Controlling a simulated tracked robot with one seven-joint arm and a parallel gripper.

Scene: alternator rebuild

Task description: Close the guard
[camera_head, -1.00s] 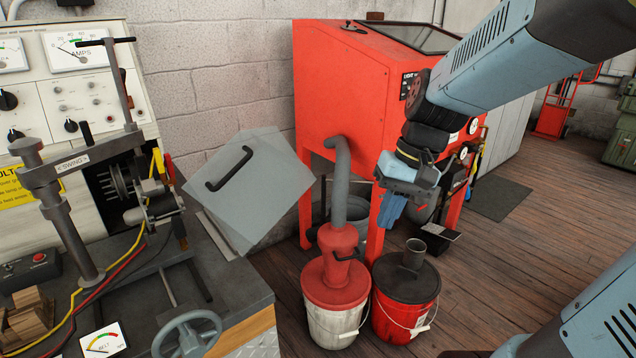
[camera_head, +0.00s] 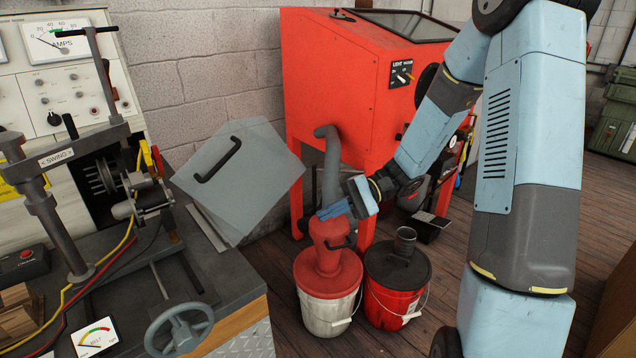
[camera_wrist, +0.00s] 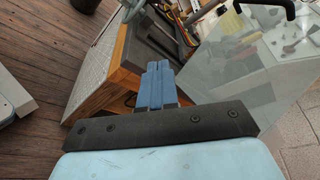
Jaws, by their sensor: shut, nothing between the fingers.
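The guard (camera_head: 249,178) is a flat grey, slightly see-through panel with a black bar handle (camera_head: 218,161). It stands tilted out over the right end of the bench, beside the alternator (camera_head: 120,182) in its test stand, which is uncovered. In the wrist view the guard (camera_wrist: 262,75) is at the right, with part of the handle (camera_wrist: 275,5) at the top edge. My gripper (camera_head: 333,210) has blue fingers, is shut and empty, and is right of the guard's lower right side, apart from it. In the wrist view the fingers (camera_wrist: 156,84) point toward the bench corner.
The bench (camera_head: 225,290) carries a handwheel (camera_head: 180,329) at its front. A red-lidded bucket (camera_head: 328,288) with a hose and a red bucket (camera_head: 397,288) stand on the floor beneath my gripper. A red blast cabinet (camera_head: 345,85) stands behind. Wooden floor shows at the right.

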